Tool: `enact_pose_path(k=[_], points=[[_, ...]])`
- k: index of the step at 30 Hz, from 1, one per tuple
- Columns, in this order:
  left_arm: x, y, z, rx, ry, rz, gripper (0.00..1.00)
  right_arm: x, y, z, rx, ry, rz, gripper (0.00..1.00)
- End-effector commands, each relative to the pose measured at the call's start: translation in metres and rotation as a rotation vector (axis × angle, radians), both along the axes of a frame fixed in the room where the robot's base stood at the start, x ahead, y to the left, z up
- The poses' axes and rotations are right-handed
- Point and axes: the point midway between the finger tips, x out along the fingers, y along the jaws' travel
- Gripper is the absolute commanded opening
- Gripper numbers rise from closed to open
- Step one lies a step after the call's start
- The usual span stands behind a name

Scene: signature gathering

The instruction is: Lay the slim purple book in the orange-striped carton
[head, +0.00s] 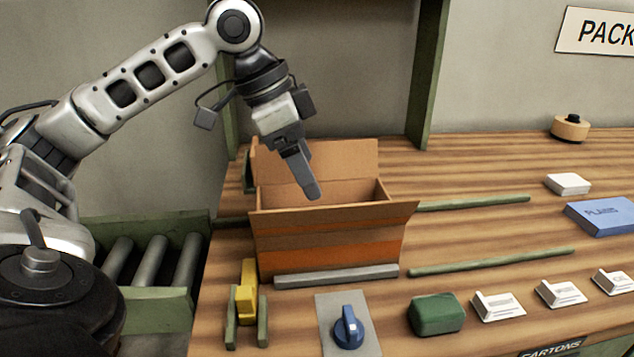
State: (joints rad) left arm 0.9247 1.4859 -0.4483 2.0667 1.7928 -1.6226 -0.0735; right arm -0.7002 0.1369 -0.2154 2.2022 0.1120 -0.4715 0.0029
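The orange-striped carton (330,243) stands open on the wooden table, with brown flaps raised at the back and folded outward at the front. My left gripper (312,190) points down over the carton's opening, its tip at about the height of the front flap in the picture. Its fingers are seen edge-on as one dark shape, so I cannot tell whether they are apart. No book shows in them. The slim purple book is not visible. The carton's floor is hidden by its front wall. My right gripper is not in view.
A blue book (605,216) and a white block (568,184) lie at the right. In front are a yellow piece (246,292), a blue knob (348,328), a green block (437,314) and white holders (498,306). Green rails (492,262) border clear table right of the carton.

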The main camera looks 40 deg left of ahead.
Motion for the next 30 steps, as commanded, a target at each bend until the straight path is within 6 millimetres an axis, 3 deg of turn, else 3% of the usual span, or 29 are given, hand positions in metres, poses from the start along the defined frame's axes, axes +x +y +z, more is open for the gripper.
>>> enact_pose_path(k=[3, 9, 30], points=[[-0.007, 0.006, 0.025, 0.0, -0.002, 0.003, 0.86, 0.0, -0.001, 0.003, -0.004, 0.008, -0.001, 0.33], [-0.014, 0.012, 0.046, -0.001, -0.001, 0.001, 0.86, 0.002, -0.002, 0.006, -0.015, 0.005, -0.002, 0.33], [-0.016, 0.013, 0.049, -0.001, 0.001, 0.001, 0.86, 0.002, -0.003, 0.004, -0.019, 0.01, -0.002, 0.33]])
